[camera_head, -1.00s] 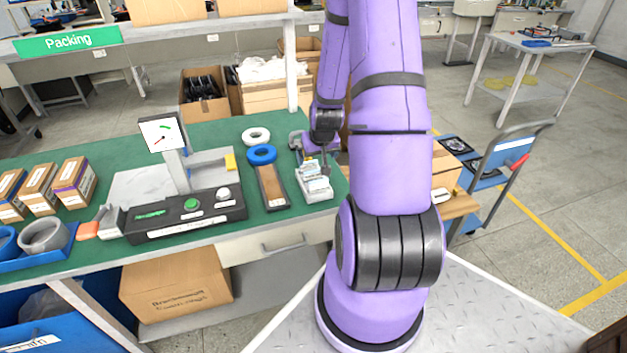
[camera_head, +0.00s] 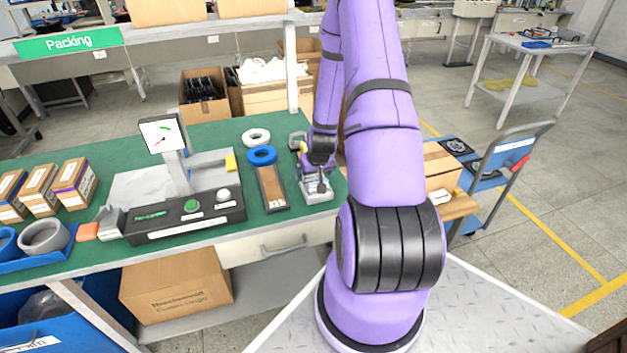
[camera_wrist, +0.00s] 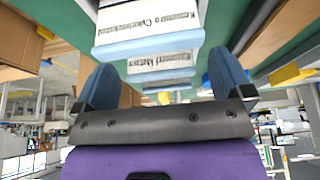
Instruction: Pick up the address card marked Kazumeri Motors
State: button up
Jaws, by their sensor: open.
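Several white address cards (camera_head: 318,187) stand in a small rack on the green bench, largely under my gripper (camera_head: 321,172). In the wrist view they show in a row: a large near card (camera_wrist: 150,18) with a pale blue lower band, a second card (camera_wrist: 165,63) behind it, and further ones behind.
A brown tray (camera_head: 272,188) and blue ring (camera_head: 262,155) lie left of the rack, with a white ring (camera_head: 256,136) behind. A black control box (camera_head: 185,216) and scale display (camera_head: 162,133) stand further left. A blue cart (camera_head: 495,165) stands right of the bench.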

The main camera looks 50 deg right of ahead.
jog(key=shift+w+d+f, duration=0.15)
jog(key=shift+w+f, duration=0.1)
jog(key=shift+f, duration=0.4)
jog(key=c, duration=1)
